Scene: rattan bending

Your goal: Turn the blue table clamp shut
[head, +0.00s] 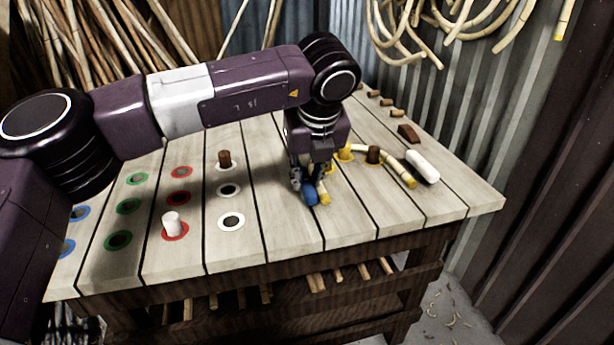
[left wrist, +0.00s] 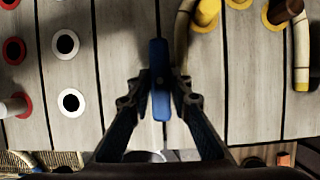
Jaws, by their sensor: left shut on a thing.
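The blue table clamp (head: 311,194) is at the front middle of the wooden table, seen partly behind my gripper. In the left wrist view the clamp is a narrow blue bar (left wrist: 160,80) pointing away from the gripper, with a small round pivot at its middle. My left gripper (head: 309,186) reaches down from above and is shut on the clamp, one finger on each side of the bar. A rattan cane (head: 370,157) with yellow marks bends around pegs just right of the clamp; part of it is hidden by my gripper. My right gripper is not in view.
A brown peg (head: 373,155) stands beside the cane and a white cylinder (head: 423,167) lies to its right. Another brown peg (head: 224,158) and a white peg (head: 172,224) stand in ringed holes on the left. The front right boards are clear.

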